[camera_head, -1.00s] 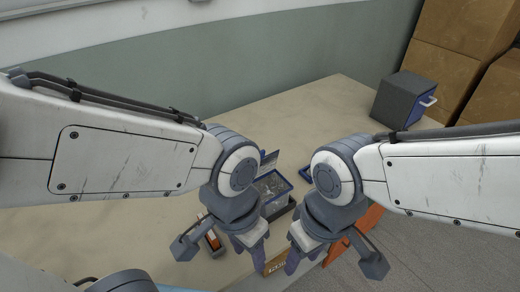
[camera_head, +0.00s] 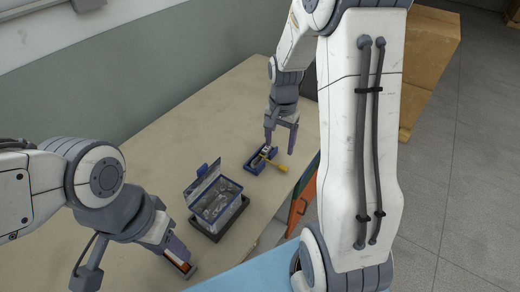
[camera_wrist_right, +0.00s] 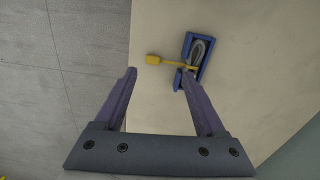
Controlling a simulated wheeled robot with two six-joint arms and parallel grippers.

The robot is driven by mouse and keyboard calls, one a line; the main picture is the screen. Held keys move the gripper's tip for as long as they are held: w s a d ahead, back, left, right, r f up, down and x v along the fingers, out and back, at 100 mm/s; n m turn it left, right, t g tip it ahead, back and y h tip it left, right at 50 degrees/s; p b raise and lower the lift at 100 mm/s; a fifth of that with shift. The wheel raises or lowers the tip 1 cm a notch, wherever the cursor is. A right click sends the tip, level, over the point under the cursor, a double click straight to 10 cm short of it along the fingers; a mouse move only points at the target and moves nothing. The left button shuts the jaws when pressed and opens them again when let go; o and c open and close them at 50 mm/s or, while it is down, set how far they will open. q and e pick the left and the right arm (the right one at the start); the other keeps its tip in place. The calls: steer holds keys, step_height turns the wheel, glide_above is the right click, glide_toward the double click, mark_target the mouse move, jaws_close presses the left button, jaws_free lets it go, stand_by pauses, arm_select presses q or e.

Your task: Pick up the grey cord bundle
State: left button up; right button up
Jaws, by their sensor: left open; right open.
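The grey cord bundle (camera_wrist_right: 200,48) shows in the right wrist view as a small loop in a blue tray (camera_wrist_right: 187,47). A yellow-handled tool (camera_wrist_right: 155,60) lies across the tray and partly covers it. In the head view the blue tray (camera_head: 251,167) is under my right gripper (camera_head: 280,138), and the cord is too small to make out clearly. My right gripper is open and empty, its fingers (camera_wrist_right: 158,74) above the table on the near side of the tray. My left gripper (camera_head: 172,252) is open at the table's front left, close to a dark and orange item (camera_head: 184,269).
An open blue-rimmed box (camera_head: 217,203) with clear contents stands on a dark base between the grippers. Brown cartons (camera_head: 430,60) stand beyond the table's right edge. The table (camera_head: 195,125) behind the box is clear.

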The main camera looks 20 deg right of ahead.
mark_target(283, 167)
steer(key=shift+m, duration=0.5)
steer(key=f, duration=0.1)
steer(key=d+f, duration=0.1)
steer(key=f, duration=0.1)
steer(key=d+f, duration=0.1)
steer(key=f, duration=0.1)
steer(key=shift+f, duration=0.2)
step_height(283, 167, down, 5)
steer(key=shift+s+r+p, duration=0.1)
steer(key=shift+r+p, duration=0.1)
steer(key=shift+p, duration=0.6)
steer(key=shift+f, duration=0.55)
jaws_close()
